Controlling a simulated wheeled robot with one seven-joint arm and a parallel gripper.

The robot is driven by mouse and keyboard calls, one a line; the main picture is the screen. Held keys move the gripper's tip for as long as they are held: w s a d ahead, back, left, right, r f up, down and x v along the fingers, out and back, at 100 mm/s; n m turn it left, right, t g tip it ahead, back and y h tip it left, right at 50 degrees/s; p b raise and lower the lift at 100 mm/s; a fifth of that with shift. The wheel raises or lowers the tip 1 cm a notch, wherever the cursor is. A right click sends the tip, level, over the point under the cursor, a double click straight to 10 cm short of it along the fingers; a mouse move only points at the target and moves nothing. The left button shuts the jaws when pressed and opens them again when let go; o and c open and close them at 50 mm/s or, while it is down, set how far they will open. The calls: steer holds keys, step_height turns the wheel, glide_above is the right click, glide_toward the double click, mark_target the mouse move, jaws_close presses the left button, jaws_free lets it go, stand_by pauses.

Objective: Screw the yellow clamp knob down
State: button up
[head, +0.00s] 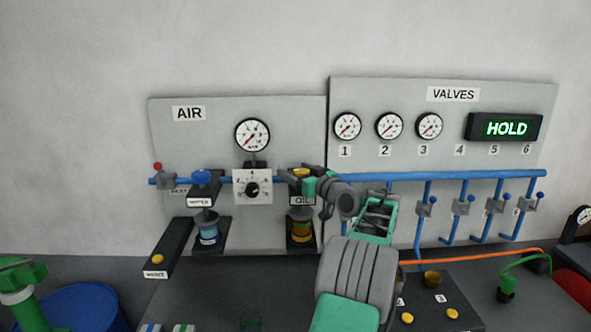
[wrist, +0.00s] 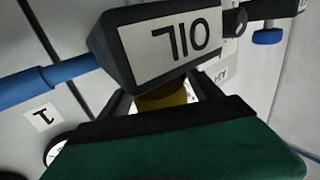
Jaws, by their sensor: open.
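The yellow clamp knob (head: 303,172) tops the oil unit (head: 301,229), above its OIL label. In the head view my gripper (head: 296,181) is at the knob and partly covers it. In the wrist view the OIL label (wrist: 165,38) appears upside down, and the yellow knob (wrist: 165,97) shows between the dark finger parts of my open gripper (wrist: 168,90). My gripper's green and black body hides the knob's lower part there. I cannot tell whether the fingers touch the knob.
The water unit (head: 208,230) with a blue knob (head: 202,176) stands left of a white dial plate (head: 252,187). A blue pipe (head: 450,175) runs along the wall to the right, with several valves below it. An orange hose (head: 470,253) crosses the bench.

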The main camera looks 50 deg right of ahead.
steer(key=shift+c, duration=0.2)
steer(key=shift+a, duration=0.1)
steer(key=c, duration=1.3)
